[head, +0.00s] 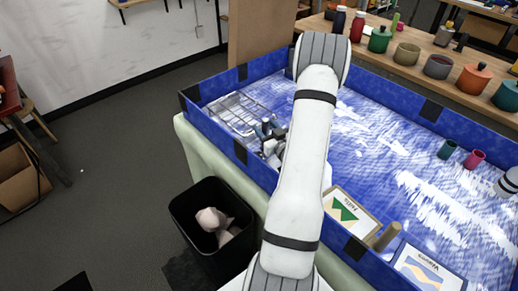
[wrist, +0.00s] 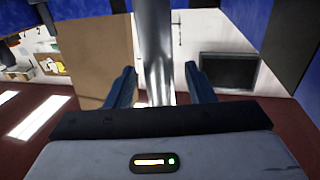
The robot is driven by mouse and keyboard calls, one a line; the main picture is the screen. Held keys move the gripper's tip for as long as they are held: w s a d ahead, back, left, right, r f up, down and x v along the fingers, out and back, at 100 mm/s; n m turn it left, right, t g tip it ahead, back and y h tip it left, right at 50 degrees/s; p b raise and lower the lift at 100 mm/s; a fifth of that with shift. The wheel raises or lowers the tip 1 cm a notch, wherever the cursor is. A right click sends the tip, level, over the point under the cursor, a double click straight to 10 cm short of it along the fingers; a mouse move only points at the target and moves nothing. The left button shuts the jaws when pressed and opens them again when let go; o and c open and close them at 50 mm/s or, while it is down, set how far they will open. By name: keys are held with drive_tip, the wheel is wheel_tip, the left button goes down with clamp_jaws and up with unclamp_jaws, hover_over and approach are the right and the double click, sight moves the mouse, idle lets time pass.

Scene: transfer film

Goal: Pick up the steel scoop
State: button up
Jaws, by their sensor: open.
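In the wrist view my gripper (wrist: 161,72) is open, with its two dark blue fingers apart. A shiny grey upright bar (wrist: 155,40) shows between and beyond the fingers. It looks like steel and may be part of the scoop, but its ends are out of sight. I cannot tell whether the fingers touch it. In the head view my gripper (head: 268,130) is small and partly hidden by my arm, at the left part of the blue-walled tray (head: 215,125). I cannot make out a scoop clearly in the head view.
A wire rack (head: 232,108) lies at the tray's left end. A teal cup (head: 447,149) and a pink cup (head: 475,159) stand at the right. Picture cards (head: 350,211) are at the front wall. A black bin (head: 185,207) stands below. Several pots line the back bench.

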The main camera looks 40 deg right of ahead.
drive_tip(key=shift+w, duration=0.1)
drive_tip(key=shift+c, duration=0.2)
clamp_jaws()
idle(0.4)
